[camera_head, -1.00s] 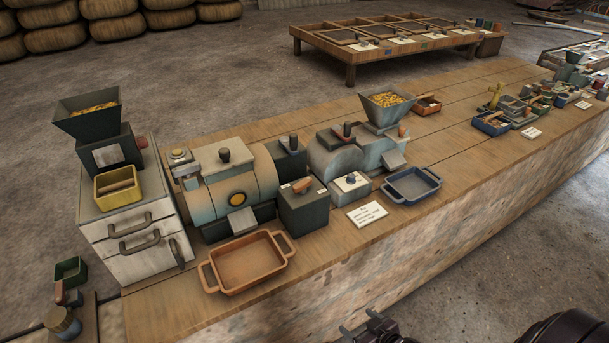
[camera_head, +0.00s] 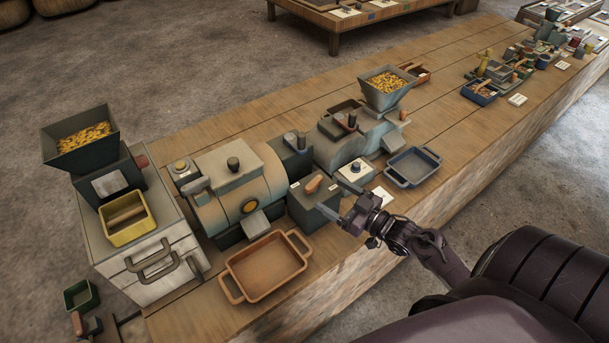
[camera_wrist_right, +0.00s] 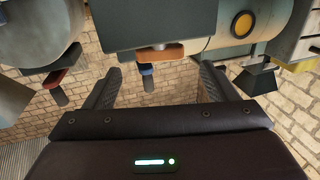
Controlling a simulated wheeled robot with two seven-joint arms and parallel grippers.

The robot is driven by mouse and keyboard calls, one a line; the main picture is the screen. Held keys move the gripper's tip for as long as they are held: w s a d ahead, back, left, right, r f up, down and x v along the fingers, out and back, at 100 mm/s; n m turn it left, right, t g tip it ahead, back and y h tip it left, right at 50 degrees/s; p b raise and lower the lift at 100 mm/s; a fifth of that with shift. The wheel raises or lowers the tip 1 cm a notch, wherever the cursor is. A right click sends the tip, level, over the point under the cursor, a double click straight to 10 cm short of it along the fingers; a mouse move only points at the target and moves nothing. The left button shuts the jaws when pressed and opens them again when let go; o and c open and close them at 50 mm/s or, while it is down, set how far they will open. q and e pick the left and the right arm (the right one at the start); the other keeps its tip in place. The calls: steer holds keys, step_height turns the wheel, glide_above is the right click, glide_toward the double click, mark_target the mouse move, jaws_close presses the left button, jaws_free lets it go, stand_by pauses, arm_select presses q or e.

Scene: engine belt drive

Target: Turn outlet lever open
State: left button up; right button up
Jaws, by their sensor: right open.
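A short lever with an orange-brown handle (camera_head: 313,184) sits on top of a dark green box (camera_head: 304,217) beside the rounded engine (camera_head: 222,203); I take it for the outlet lever, though its label is unreadable. The lever (camera_wrist_right: 140,54) also shows in the right wrist view, where the scene appears upside down. My right gripper (camera_head: 336,199) is open and empty beside the box, its fingers pointing towards it. In the right wrist view the lever lies ahead, between the lines of the two fingers (camera_wrist_right: 160,75), with no visible contact. My left gripper is out of view.
An orange tray (camera_head: 234,291) and a blue tray (camera_head: 425,182) lie on the bench front. Filled hoppers (camera_head: 45,144) (camera_head: 370,80) rise at the left and behind.

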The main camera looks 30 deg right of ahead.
mark_target(317, 185)
steer(key=shift+w+a+r, duration=0.1)
steer(key=shift+w+r, duration=0.1)
steer(key=shift+w, duration=0.15)
steer(key=p+x, duration=0.1)
steer(key=x, duration=0.5)
steer(key=shift+w+a+f, duration=0.1)
steer(key=shift+w+f, duration=0.1)
